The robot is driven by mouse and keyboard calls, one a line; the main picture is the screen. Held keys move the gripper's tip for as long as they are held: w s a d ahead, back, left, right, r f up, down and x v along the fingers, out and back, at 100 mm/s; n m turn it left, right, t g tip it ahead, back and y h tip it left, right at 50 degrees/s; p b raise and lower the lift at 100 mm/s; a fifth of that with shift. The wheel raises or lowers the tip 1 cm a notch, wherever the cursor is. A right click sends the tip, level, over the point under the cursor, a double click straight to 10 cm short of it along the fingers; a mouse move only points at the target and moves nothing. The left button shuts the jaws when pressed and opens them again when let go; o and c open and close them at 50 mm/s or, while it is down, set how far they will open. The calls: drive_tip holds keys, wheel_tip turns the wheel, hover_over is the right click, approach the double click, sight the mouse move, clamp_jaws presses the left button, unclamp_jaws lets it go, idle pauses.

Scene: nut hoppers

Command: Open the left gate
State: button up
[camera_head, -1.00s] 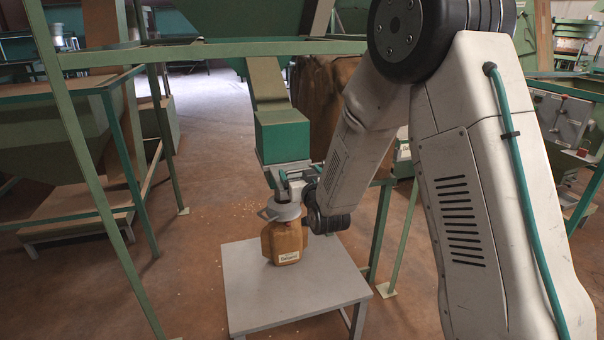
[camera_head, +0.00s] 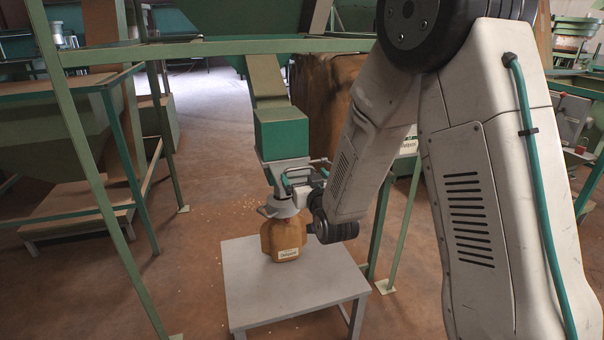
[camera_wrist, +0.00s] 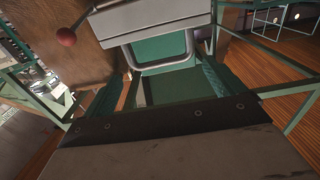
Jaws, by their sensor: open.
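A green hopper outlet (camera_head: 282,135) hangs at the middle of the head view, with a grey gate housing (camera_head: 285,165) at its bottom. In the wrist view the grey housing (camera_wrist: 155,18) fills the top, with a silver loop handle (camera_wrist: 160,68) below it. My gripper (camera_head: 292,178) is at the gate in the head view. In the wrist view its teal fingers stand apart, one on each side of the handle, and my gripper (camera_wrist: 163,75) is open. Whether the fingers touch the handle cannot be told.
A brown labelled jug (camera_head: 284,240) stands under the outlet on a grey table (camera_head: 290,285). Green frame posts (camera_head: 381,225) stand to the right and left. A red-knobbed lever (camera_wrist: 67,37) shows at upper left in the wrist view. The floor left of the table is open.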

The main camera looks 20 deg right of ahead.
drive_tip(key=s, duration=0.4)
idle(0.3)
wheel_tip(320, 180, down, 8)
drive_tip(key=s+f+g, duration=0.1)
drive_tip(key=s+g, duration=0.1)
drive_tip(key=g, duration=0.3)
drive_tip(key=s+g, duration=0.6)
drive_tip(key=s, duration=0.2)
drive_tip(key=s+d+r+g, duration=0.1)
drive_tip(key=s+r+g, duration=0.1)
drive_tip(key=s+r, duration=0.4)
drive_tip(key=s+d+r+g, duration=0.1)
drive_tip(key=s+r, duration=0.5)
drive_tip(key=s, duration=0.6)
drive_tip(key=s+d+r+g, duration=0.1)
drive_tip(key=s+r+g, duration=0.1)
drive_tip(key=s+r, duration=0.4)
drive_tip(key=s, duration=0.4)
drive_tip(key=shift+r+g, duration=0.2)
drive_tip(key=shift+g, duration=0.1)
